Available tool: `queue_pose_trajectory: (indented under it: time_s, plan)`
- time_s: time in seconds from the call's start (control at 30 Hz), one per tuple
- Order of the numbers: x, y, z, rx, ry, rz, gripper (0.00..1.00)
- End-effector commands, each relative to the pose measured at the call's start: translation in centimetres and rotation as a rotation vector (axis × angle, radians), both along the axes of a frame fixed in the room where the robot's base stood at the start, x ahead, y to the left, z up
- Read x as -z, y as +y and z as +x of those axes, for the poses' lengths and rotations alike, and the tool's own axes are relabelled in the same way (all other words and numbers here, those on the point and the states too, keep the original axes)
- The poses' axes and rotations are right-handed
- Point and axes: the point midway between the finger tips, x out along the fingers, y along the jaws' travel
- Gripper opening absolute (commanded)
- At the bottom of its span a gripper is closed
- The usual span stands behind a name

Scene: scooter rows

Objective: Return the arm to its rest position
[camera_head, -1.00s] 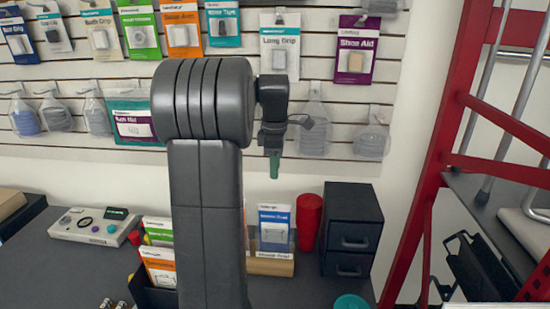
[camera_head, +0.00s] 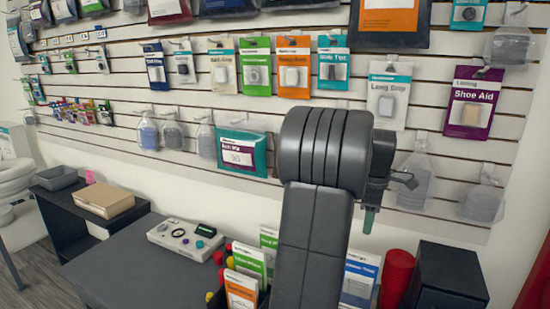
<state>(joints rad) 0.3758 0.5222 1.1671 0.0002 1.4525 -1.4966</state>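My dark grey arm rises from the bottom of the view in front of the desk and pegboard wall, with its thick ribbed joint at the top. My gripper (camera_head: 369,215) hangs to the right of that joint and points down, in front of the wall. A short green piece shows at its lower end; I cannot tell whether it is a fingertip or a held thing. The fingers are too small and partly hidden by the arm to judge their opening. The gripper appears apart from the wall and above the desk.
The dark desk (camera_head: 120,262) carries a white tray of small parts (camera_head: 186,240), upright packets (camera_head: 240,288), a red cylinder (camera_head: 397,279) and a black drawer box (camera_head: 449,276). Hanging packages (camera_head: 388,95) cover the slatted wall. A cardboard box (camera_head: 103,200) sits on a dark unit at left.

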Motion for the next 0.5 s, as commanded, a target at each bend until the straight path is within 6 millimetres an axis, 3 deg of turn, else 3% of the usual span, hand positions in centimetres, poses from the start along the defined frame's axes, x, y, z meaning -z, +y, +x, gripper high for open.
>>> queue_pose_trajectory:
  time_s: [0.4,0.47,0.5]
  plan:
    - [8.3,0.0,-0.1,0.0,0.005,0.002,0.38]
    - [9.2,0.0,-0.1,0.0,0.003,0.001,0.38]
    - [8.5,0.0,0.0,0.0,-0.001,0.0,0.38]
